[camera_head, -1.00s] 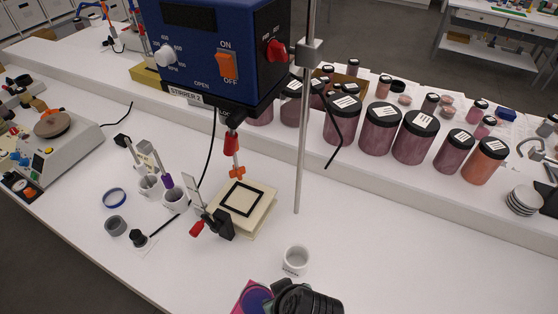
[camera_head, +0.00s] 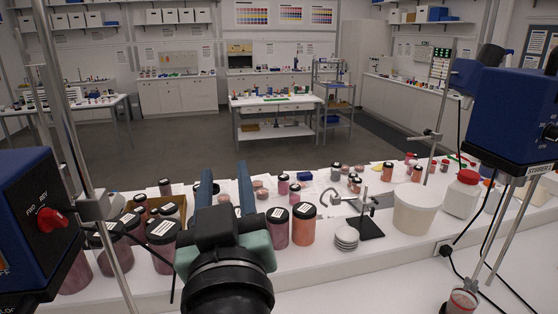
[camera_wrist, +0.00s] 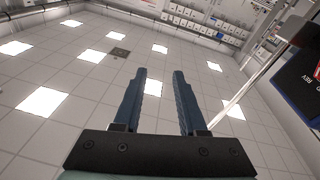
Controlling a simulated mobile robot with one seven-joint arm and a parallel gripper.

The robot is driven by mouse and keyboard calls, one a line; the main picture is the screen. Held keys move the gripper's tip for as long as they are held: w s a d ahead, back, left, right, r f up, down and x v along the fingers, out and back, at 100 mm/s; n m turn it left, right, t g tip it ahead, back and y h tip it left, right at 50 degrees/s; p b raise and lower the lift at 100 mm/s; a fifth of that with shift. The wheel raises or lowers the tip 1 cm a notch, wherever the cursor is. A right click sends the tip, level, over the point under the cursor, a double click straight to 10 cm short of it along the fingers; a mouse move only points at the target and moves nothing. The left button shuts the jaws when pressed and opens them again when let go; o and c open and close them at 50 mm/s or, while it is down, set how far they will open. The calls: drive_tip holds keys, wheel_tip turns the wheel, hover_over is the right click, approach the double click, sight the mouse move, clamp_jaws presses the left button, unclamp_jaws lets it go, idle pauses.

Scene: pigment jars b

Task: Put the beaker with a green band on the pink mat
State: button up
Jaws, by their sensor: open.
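My gripper (camera_head: 225,182) is raised in front of the bench shelf, its two blue fingers pointing up, apart and empty. In the wrist view the fingers (camera_wrist: 158,82) are also open with nothing between them, facing the tiled ceiling. I see no beaker with a green band in either current view. The pink mat is not in view now. A clear beaker with reddish contents (camera_head: 460,301) is at the lower right; I cannot see a green band on it.
Dark-lidded pigment jars (camera_head: 303,224) stand on the raised shelf around my gripper. A white tub (camera_head: 416,210), a white red-capped bottle (camera_head: 462,194) and stacked dishes (camera_head: 346,237) are to the right. Blue stirrers (camera_head: 505,115) flank the view. White bench (camera_head: 380,290) is clear at lower centre.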

drive_tip(key=s+d+r+m+t+h, duration=0.1)
drive_tip(key=s+d+r+t, duration=0.1)
drive_tip(key=r, duration=0.4)
drive_tip(key=s+d+r+m+t+h, duration=0.1)
drive_tip(key=s+d+r+t, duration=0.1)
drive_tip(key=s+r, duration=0.3)
drive_tip(key=s+d+r+m+t+h, duration=0.1)
drive_tip(key=s+d+r+m+t, duration=0.1)
drive_tip(key=r, duration=0.6)
drive_tip(key=shift+s+d+r+t+h, duration=0.3)
drive_tip(key=shift+s+t+h, duration=0.1)
drive_tip(key=shift+s+t, duration=0.5)
drive_tip(key=shift+w+f, duration=0.1)
drive_tip(key=shift+w, duration=0.05)
wheel_tip(320, 180, down, 7)
drive_tip(key=b, duration=0.6)
drive_tip(key=shift+b, duration=0.3)
drive_tip(key=shift+a, duration=0.1)
